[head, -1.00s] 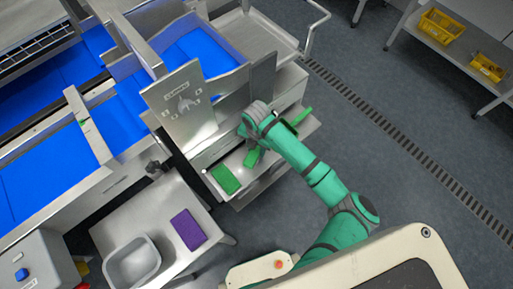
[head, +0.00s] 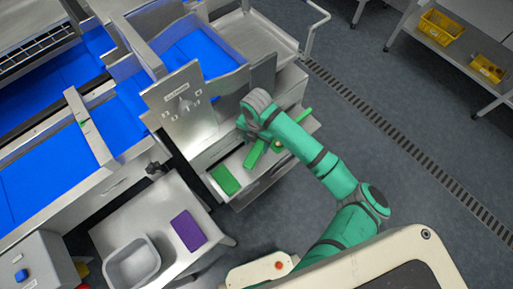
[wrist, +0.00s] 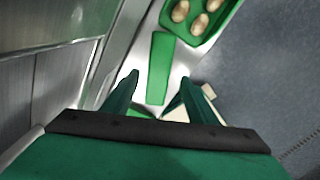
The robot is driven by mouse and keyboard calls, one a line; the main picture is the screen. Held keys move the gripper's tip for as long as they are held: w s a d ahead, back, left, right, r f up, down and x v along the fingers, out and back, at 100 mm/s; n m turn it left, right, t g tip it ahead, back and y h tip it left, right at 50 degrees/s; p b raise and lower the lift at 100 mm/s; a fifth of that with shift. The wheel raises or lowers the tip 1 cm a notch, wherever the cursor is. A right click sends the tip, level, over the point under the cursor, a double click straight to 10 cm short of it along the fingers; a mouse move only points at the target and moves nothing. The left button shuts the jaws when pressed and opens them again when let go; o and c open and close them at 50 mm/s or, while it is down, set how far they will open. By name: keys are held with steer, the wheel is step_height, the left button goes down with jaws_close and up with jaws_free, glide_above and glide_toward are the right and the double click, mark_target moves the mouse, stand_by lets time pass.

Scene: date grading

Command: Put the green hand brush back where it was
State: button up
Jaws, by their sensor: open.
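A long narrow green piece (head: 256,153), which looks like the hand brush, lies on the steel shelf below my wrist in the head view. In the wrist view a flat green strip (wrist: 160,68) lies ahead of the fingertips; I cannot tell surely whether it is the same piece. My gripper (wrist: 158,88) is open, with nothing held between its fingertips. Low between the fingers show a bit of green and a pale piece (wrist: 176,114), both partly hidden. In the head view my arm hides the gripper's fingers.
A green tray (wrist: 235,14) with several brown dates stands farther along the shelf. A green pad (head: 225,179) lies at the shelf's near end. An upright steel panel (head: 180,103) stands behind. A purple pad (head: 188,230) and grey basin (head: 132,263) are on the side table.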

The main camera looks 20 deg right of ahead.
mark_target(257, 150)
step_height(257, 150, up, 6)
steer(key=shift+r, duration=0.2)
stand_by(0.6)
